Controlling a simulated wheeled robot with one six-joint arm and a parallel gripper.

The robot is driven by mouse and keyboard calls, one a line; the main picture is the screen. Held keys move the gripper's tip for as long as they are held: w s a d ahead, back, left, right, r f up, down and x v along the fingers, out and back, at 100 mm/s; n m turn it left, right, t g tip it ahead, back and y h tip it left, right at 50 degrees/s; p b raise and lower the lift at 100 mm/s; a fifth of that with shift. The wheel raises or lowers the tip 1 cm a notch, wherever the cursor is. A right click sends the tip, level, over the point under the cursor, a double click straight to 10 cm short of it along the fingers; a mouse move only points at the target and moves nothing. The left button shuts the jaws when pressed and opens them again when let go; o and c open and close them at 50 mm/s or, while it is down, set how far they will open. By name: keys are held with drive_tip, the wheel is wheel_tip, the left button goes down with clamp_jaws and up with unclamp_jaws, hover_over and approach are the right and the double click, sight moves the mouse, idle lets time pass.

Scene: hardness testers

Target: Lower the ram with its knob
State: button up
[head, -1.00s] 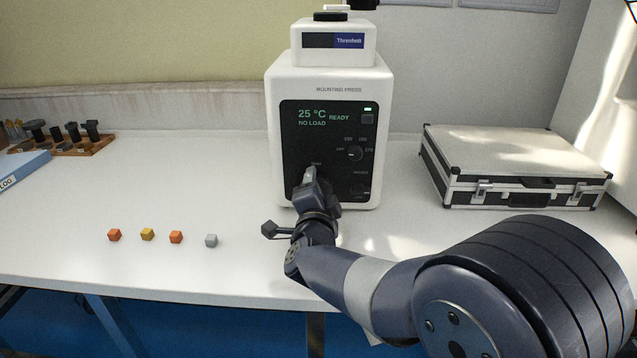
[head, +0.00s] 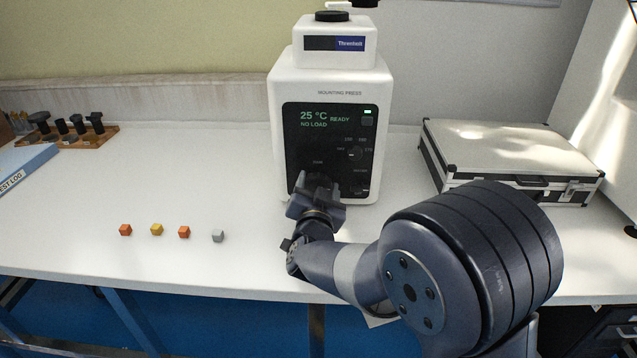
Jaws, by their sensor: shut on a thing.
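The white mounting press (head: 284,130) stands at the back middle of the bench. Its black front panel (head: 335,140) reads 25 °C, READY and NO LOAD, with a green light lit at the upper right. My gripper (head: 318,184) is at the lower left of the panel, just under the RAM label, shut on the ram knob. The knob is mostly hidden by the fingers. A smaller dial (head: 355,154) sits to the right of the gripper, and a switch shows at the panel's lower right, both clear of the fingers.
Several small cubes (head: 156,230) lie in a row on the bench at left. A black and silver case (head: 510,160) lies at right. A wooden rack (head: 85,135) with black tools and a blue log book (head: 25,168) are at far left. The bench between is clear.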

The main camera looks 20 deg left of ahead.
drive_tip(key=shift+n, duration=0.3)
drive_tip(key=shift+f, duration=0.1)
drive_tip(key=o, duration=1)
drive_tip(key=shift+c, duration=0.2)
drive_tip(key=shift+s, duration=0.15)
drive_tip(key=v, duration=1)
drive_tip(key=shift+s+d+p, duration=0.15)
drive_tip(key=shift+s+p, duration=0.1)
drive_tip(key=shift+p, duration=0.05)
